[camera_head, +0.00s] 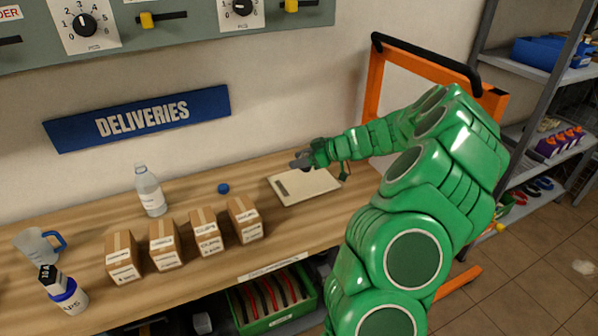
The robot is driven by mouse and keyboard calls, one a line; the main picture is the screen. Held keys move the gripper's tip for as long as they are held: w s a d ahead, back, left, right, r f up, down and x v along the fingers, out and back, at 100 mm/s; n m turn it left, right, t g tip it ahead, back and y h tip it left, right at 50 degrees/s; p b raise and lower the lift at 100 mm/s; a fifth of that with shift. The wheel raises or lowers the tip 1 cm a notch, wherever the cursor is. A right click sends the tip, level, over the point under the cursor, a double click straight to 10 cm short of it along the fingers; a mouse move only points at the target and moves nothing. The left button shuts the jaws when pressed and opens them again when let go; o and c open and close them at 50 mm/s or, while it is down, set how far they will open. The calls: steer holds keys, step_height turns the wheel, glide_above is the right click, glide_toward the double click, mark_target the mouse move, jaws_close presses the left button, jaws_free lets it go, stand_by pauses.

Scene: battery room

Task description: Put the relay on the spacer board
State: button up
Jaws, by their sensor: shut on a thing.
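The pale, flat spacer board (318,187) lies on the right part of the wooden bench, with a dark slot near its left edge. My gripper (298,163) is over the board's back edge, shut on a small dark grey thing. The thing is too small and too covered by my fingers to name. I cannot tell whether it touches the board. The front of the board is bare. A black and light block marked "30 A" (49,277), which looks like a relay, sits on a blue-and-white jar (69,300) at the front left.
Several small cartons (205,234) stand in a row left of the board. A blue cap (223,188), a clear bottle (150,191) and a jug (36,246) are on the bench (102,207). A green crate (272,310) is below. An orange frame (374,95) stands behind my arm.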

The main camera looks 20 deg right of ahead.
glide_above(299, 180)
steer(key=shift+s+a+f, duration=0.1)
steer(key=shift+s+f, duration=0.05)
steer(key=shift+f, duration=3.7)
steer(key=shift+f, duration=0.1)
steer(key=o, duration=1.1)
